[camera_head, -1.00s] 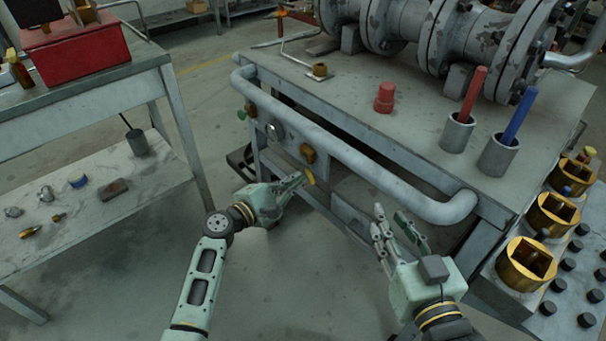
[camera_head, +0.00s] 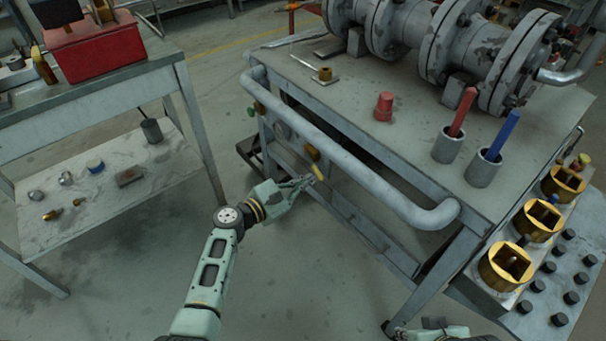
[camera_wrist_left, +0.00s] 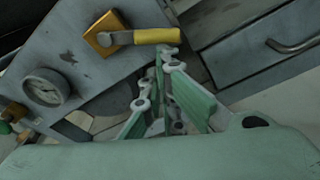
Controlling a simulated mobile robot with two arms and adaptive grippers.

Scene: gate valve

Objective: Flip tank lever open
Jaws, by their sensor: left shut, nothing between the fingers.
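The tank lever is a yellow handle (camera_wrist_left: 155,36) on a brass valve body (camera_wrist_left: 105,36), mounted on the grey side panel under the bench. In the left wrist view the handle points right from the body. In the head view the handle (camera_head: 318,173) shows small, beside my left fingertips. My left gripper (camera_head: 308,182) is shut and empty. Its fingertips (camera_wrist_left: 165,58) are close to the handle's free end; I cannot tell whether they touch. My right gripper (camera_head: 438,327) shows only partly at the bottom edge, and its fingers are unclear.
A round gauge (camera_wrist_left: 46,87) sits left of the valve body. A thick grey rail (camera_head: 340,150) runs above the panel along the bench edge. A side table (camera_head: 105,95) with a red box (camera_head: 95,50) stands left. Brass sockets (camera_head: 505,265) stand right.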

